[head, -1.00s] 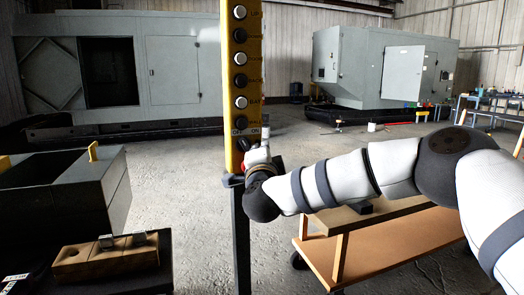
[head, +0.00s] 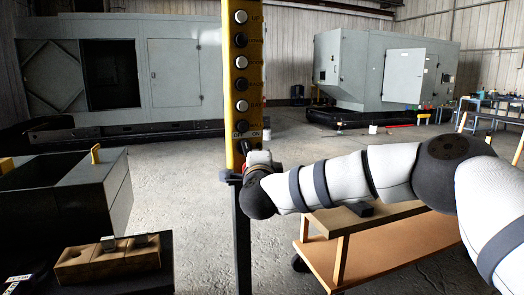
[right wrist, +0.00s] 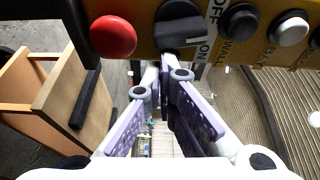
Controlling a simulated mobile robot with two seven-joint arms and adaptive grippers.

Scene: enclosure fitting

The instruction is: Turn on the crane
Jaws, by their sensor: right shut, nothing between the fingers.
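A yellow control box (head: 242,60) with a column of black and white buttons stands upright in the head view. Near its bottom is a black rotary switch (head: 243,146) under the OFF and ON labels. In the right wrist view the switch (right wrist: 180,25) has a white line that appears to point towards the ON label. A red button (right wrist: 113,36) is beside it. My right gripper (right wrist: 163,72) is shut and empty, its fingertips just below the switch; I cannot tell whether they touch it. In the head view the gripper (head: 261,158) partly covers the box's lower end. My left gripper is not in view.
A dark post (head: 242,240) carries the box. A wooden cart (head: 390,240) stands below my right arm. An open grey bin (head: 115,190) and a wooden block with slots (head: 100,262) are at the left. Large grey enclosures stand behind, with open floor between.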

